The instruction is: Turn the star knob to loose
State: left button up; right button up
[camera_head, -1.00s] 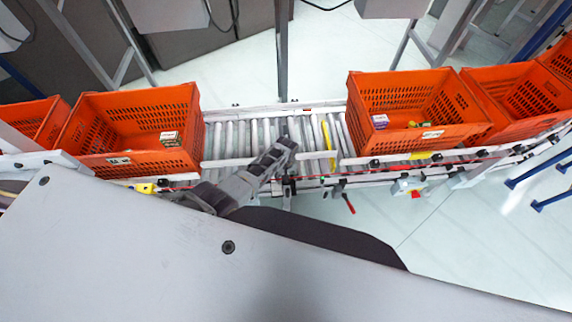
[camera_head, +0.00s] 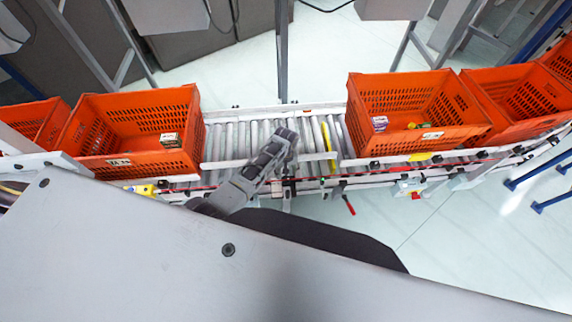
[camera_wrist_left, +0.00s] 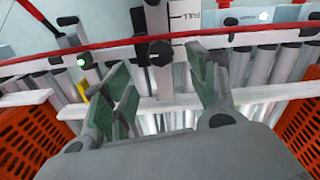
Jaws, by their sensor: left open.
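A dark star knob (camera_wrist_left: 160,53) sits on the conveyor's side rail beside a white label with the word FULL, in the left wrist view. The knob's pointing direction is too small to read. My left gripper (camera_wrist_left: 159,62) is open, with its fingers on either side of the knob in the picture. I cannot tell whether they touch it. In the head view my left gripper (camera_head: 284,142) reaches over the conveyor's near rail, and I cannot make out the knob there. My right gripper is not in view.
The roller conveyor (camera_head: 231,140) runs across the view. An orange tote (camera_head: 150,98) stands to the left and another orange tote (camera_head: 365,90) to the right. A red-handled lever (camera_head: 349,205) hangs below the rail. Rollers between the totes are clear.

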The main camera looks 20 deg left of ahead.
pick_arm(q)
jog(key=shift+r, duration=2.15)
jog(key=shift+s, duration=0.1)
